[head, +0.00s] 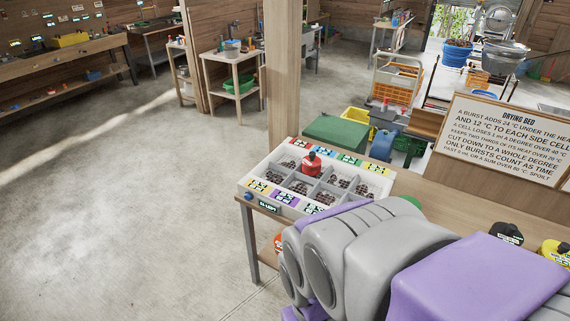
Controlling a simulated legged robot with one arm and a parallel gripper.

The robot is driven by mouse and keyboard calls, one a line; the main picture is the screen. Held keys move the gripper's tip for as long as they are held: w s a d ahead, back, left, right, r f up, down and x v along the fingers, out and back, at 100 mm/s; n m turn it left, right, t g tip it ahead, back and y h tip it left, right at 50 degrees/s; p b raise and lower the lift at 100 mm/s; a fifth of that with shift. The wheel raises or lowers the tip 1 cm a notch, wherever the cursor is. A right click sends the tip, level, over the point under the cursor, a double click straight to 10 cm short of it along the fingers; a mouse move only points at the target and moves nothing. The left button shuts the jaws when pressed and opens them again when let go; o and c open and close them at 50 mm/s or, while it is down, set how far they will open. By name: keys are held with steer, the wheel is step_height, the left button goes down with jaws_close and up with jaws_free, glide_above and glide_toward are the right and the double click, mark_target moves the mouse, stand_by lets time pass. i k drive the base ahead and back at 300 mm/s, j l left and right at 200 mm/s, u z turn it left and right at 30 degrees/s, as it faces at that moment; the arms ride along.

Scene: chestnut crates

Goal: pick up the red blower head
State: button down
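The red blower head (311,167) is a small red block with a dark top. It sits upright in the white compartment tray (246,184), near the tray's back middle, over the cells. I cannot tell exactly which cell or divider it rests on. My grey and purple arm fills the lower right and covers part of the table. My gripper's fingers do not show, so whether they are open or shut is hidden.
The tray's cells hold brown chestnuts. A black-topped item (507,233) and a yellow one (555,251) stand at the right. A wooden sign (508,139) rises behind the table, and a wooden post (281,75) stands behind the tray. Open floor lies left.

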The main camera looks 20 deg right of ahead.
mark_target(311, 163)
steer(key=i+l+z, duration=0.35)
steer(key=i, duration=0.4)
steer(key=i+l+z, duration=0.15)
steer(key=i, duration=0.25)
steer(key=z, duration=1.5)
